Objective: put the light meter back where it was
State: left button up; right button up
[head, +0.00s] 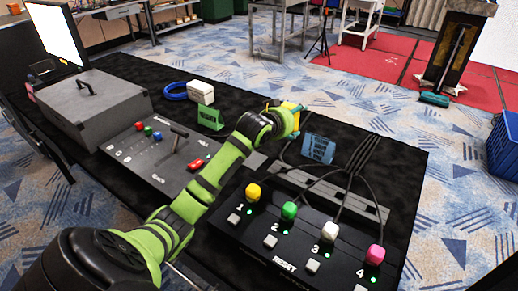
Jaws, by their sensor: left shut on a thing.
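My left arm, green and black, reaches from the bottom left over the black-topped table. Its gripper (288,112) is at the far end of the arm, above the table's far middle, mostly hidden behind my own wrist. It is shut on a small yellow thing with a bit of blue-teal beside it, which I take to be the light meter (293,106). Only its upper edge shows, and I cannot tell whether it touches the table. My right gripper is not in view.
A button box (325,258) with coloured knobs stands at the front right. A lever panel (153,157), a grey case (92,107), a white box (201,92), blue cable (174,91), a green stand (211,118) and a blue stand (318,148) are on the table (405,165). Black cables run near the button box.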

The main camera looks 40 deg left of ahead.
pick_arm(q)
jog(key=s+a+f, duration=0.2)
jog(key=a+f, duration=0.1)
jog(key=s+a+f, duration=0.2)
jog(key=a+f, duration=0.1)
jog(key=f, duration=0.1)
jog(key=s+a+f, duration=0.3)
jog(key=shift+a+f, duration=0.2)
jog(key=o, duration=1.4)
jog(key=shift+f, duration=0.1)
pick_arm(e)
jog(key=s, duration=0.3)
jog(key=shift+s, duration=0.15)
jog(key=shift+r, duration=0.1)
